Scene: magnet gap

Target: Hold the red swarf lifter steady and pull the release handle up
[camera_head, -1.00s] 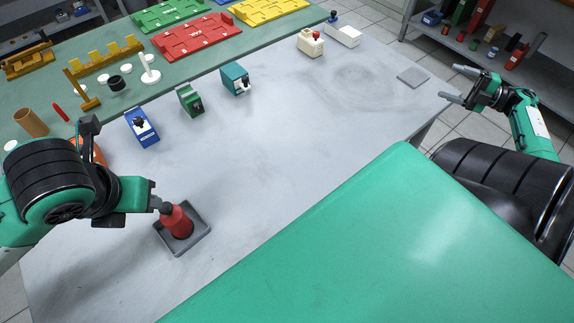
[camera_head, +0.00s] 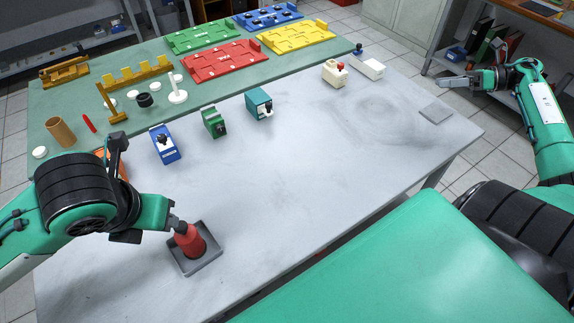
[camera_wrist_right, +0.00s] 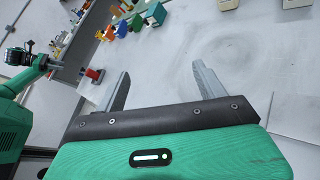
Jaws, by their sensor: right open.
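The red swarf lifter (camera_head: 189,241), with a dark top, stands in a shallow grey tray (camera_head: 206,264) near the table's front left. My left gripper (camera_head: 172,226) is at the lifter's dark top from the left. Its fingertips are too small and covered to tell whether they grip it. The release handle cannot be made out apart from that dark top. My right gripper (camera_head: 455,81) is open and empty, beyond the table's right end. In the right wrist view its two fingers stand wide apart (camera_wrist_right: 160,78), and the red lifter (camera_wrist_right: 94,74) shows small at the left.
Blue (camera_head: 165,145), green (camera_head: 214,122) and teal (camera_head: 259,104) blocks stand mid-table, with a white block with a red top (camera_head: 334,73) farther back. A grey plate (camera_head: 436,114) lies at the right.

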